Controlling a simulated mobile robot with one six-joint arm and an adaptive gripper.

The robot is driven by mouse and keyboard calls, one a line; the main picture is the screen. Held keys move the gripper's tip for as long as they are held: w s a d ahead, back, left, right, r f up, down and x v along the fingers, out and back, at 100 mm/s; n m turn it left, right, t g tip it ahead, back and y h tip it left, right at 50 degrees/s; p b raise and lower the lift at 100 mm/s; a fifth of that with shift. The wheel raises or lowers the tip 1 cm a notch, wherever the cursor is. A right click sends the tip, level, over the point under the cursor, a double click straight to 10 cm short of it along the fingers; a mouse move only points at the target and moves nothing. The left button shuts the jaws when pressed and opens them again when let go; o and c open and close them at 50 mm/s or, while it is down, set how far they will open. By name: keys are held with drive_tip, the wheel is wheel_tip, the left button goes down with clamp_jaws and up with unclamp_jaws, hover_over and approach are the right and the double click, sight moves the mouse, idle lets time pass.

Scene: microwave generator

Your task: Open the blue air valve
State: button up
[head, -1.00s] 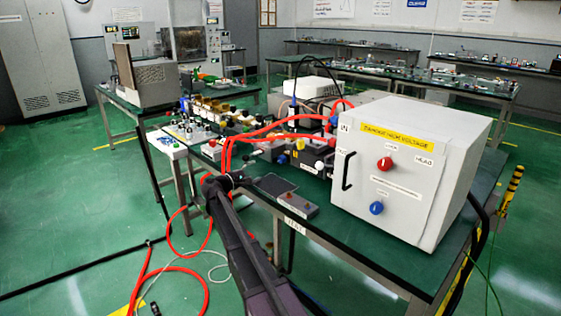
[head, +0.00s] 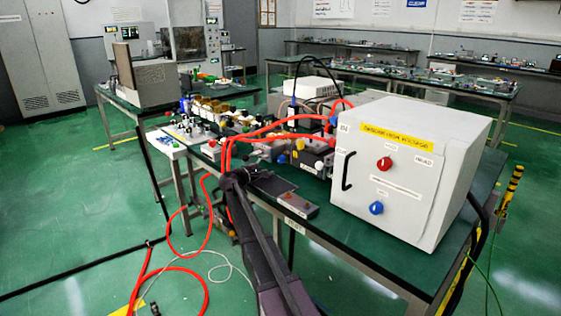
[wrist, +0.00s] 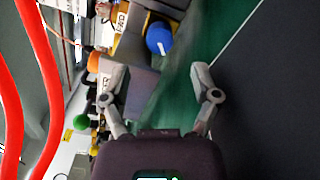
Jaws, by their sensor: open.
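A round blue knob (head: 282,159) is on a grey block on the bench, behind my gripper in the head view. A blue ball-shaped knob with a white mark (wrist: 159,38) shows in the wrist view, ahead of and between my open fingertips, apart from them. My gripper (wrist: 160,78) is open and empty. In the head view my gripper (head: 243,178) is over the bench's front edge, small and dark, its fingers hard to make out. Another blue knob (head: 376,208) is on the white cabinet's front, well right of my gripper.
The white cabinet (head: 440,165) has a red knob (head: 384,164) and a black handle. Red hoses (head: 227,150) run close beside my gripper and also cross the wrist view's left side (wrist: 40,70). A dark flat panel (wrist: 275,90) fills the wrist view's right side.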

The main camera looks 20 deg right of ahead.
sight(279, 160)
drive_tip(key=shift+x, duration=3.35)
clamp_jaws()
